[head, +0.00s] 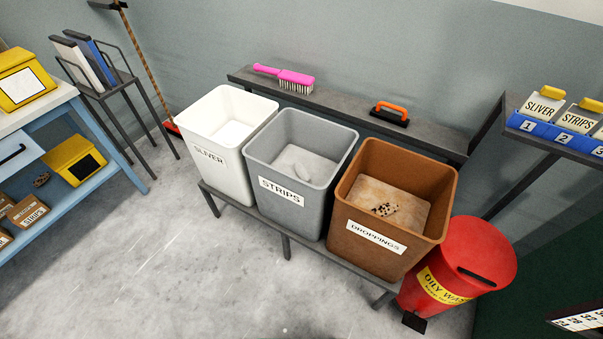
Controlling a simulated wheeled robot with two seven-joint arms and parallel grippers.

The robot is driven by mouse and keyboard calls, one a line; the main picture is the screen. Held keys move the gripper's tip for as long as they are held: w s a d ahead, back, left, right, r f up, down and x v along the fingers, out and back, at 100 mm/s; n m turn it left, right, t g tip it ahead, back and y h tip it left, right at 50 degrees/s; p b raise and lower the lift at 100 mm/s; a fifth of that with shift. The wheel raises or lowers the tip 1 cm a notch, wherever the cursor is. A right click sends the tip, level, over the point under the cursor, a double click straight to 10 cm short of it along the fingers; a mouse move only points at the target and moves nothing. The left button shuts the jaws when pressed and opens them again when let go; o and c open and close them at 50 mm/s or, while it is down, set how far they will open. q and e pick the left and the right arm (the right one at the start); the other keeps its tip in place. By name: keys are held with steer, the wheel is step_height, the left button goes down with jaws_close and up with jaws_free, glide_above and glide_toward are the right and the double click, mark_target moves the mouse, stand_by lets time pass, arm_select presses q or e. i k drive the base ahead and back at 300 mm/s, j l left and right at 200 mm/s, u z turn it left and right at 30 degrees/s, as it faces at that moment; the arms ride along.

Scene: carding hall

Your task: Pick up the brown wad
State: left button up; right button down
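A small dark brownish lump (41,180) lies on the lower shelf of the blue bench at the left, between the cardboard boxes and a yellow box; it is too small to tell surely whether it is the brown wad. A speckled dark-and-pale clump (384,210) lies on the floor of the brown bin (348,262) marked DROPPINGS. A pale wad (302,171) lies in the grey bin (257,168) marked STRIPS. Neither of my grippers shows in the head view.
A white bin (207,141) marked SLIVER stands left of the grey bin on a low metal stand. A red oily-waste can (487,247) stands at the right. A narrow shelf (350,110) behind holds a pink brush (290,79). The floor in front is clear.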

mark_target(386, 210)
steer(key=l+z, duration=0.6)
steer(key=z, duration=0.15)
steer(key=l+z, duration=0.35)
steer(key=k+j, duration=0.05)
